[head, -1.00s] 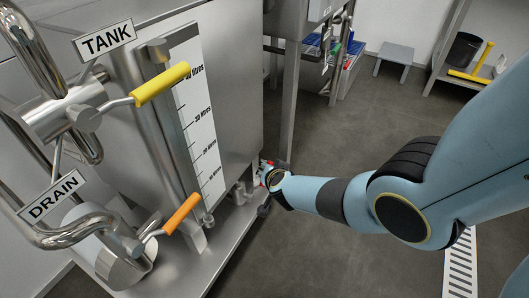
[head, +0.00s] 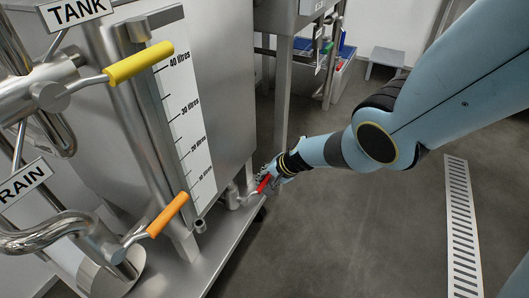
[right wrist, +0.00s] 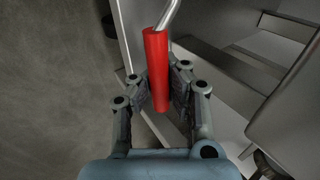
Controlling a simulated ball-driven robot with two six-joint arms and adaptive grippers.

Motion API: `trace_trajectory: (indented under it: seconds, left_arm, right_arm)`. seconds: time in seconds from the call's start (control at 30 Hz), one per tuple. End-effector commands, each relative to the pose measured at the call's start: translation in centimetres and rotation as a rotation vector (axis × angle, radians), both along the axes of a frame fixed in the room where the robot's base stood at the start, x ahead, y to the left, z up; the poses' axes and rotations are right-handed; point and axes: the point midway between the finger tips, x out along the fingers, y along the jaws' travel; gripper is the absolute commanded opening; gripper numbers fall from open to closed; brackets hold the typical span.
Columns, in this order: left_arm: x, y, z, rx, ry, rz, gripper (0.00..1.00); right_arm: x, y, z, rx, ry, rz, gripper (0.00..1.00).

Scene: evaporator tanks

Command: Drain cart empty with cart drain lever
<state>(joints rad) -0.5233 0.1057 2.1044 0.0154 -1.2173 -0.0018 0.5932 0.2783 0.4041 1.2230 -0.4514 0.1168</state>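The cart drain lever has a red handle (head: 263,183) and sits low at the right corner of the steel tank cart (head: 215,235). My right gripper (head: 271,176) is at this handle. In the right wrist view, the red handle (right wrist: 157,70) lies between the two fingers of my right gripper (right wrist: 160,80), which are closed in on both sides of it. A bent metal rod leads from the handle's upper end. My left gripper is not in view. The liquid inside the tank cannot be seen.
A yellow lever (head: 138,63) by the TANK sign and an orange lever (head: 167,214) by the DRAIN sign are on the left pipes. A level scale (head: 184,125) runs down the tank front. A floor grate (head: 461,225) lies right on open floor.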

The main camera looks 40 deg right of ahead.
Motion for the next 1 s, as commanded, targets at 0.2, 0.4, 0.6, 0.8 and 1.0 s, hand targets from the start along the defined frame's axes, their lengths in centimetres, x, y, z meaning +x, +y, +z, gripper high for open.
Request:
trace_trajectory:
  seconds: [0.2,0.4,0.6,0.8,1.0]
  left_arm:
    - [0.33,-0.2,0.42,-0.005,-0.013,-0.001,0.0]
    - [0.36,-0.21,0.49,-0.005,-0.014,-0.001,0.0]
    - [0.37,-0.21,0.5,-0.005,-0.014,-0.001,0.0]
    - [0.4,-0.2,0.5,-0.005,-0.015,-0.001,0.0]
    - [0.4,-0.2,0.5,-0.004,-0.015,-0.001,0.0]
  right_arm:
    - [-1.05,-0.32,-0.88,0.021,0.03,-0.002,0.0]
    - [-1.02,-0.31,-0.81,0.024,0.03,-0.002,0.0]
    - [-1.01,-0.29,-0.8,0.023,0.03,-0.002,0.1]
    - [-0.83,-0.2,-0.71,0.023,0.026,0.0,0.36]
    - [-0.53,-0.1,-0.54,0.023,0.021,0.001,0.4]
